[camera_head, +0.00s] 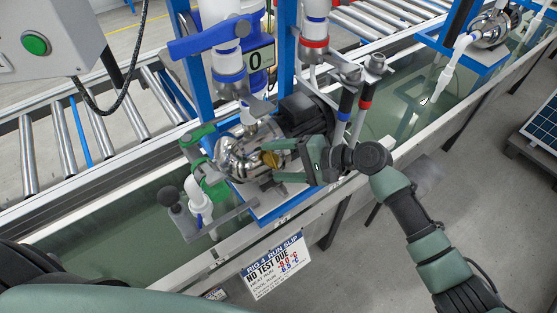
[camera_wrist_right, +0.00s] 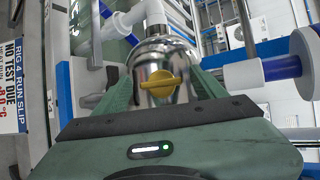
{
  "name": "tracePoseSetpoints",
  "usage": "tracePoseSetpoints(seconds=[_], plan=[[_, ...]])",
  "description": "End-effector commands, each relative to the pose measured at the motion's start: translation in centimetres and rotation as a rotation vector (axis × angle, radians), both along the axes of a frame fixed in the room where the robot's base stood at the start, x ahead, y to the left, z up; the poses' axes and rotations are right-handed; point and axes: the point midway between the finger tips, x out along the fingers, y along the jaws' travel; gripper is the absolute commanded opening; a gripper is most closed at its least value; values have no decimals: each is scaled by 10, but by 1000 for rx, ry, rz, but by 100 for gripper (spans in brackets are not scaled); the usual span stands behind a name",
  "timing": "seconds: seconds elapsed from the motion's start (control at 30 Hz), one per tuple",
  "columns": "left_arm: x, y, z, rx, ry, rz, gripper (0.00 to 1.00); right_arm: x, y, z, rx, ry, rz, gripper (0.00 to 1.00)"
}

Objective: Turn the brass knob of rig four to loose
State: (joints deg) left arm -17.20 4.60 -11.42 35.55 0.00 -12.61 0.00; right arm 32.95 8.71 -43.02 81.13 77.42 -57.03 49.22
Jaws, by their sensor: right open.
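The brass knob (camera_head: 271,158) sits on the front of the shiny metal pump (camera_head: 241,155) of rig four. In the right wrist view the knob (camera_wrist_right: 158,85) faces me with its bar lying roughly sideways across the picture. My right gripper (camera_head: 285,160) is open, with its green fingers reaching in from the right. In the wrist view one finger of the right gripper (camera_wrist_right: 161,80) stands on each side of the knob, with gaps between. I cannot tell how deep the fingertips reach. My left gripper is out of view; only my left arm shows at the lower left.
A slip reading "Rig 4 run slip, no test due" (camera_head: 275,266) hangs on the trough front. Green-handled (camera_head: 197,134), blue-handled (camera_head: 208,37) and red-ringed (camera_head: 315,43) pipe fittings surround the pump. A grey box with a green button (camera_head: 36,43) hangs upper left. Another pump (camera_head: 490,30) stands upper right.

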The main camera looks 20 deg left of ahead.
Motion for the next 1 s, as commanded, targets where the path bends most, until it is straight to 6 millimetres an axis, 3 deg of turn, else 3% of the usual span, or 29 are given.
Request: tracePoseSetpoints(seconds=[0.17,0.53,1.0], plan=[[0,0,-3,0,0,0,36,0,-11,4,1,-1,-1,71],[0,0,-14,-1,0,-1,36,-4,-63,29,0,-1,0,71],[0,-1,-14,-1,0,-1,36,-5,-70,34,0,0,0,71]])
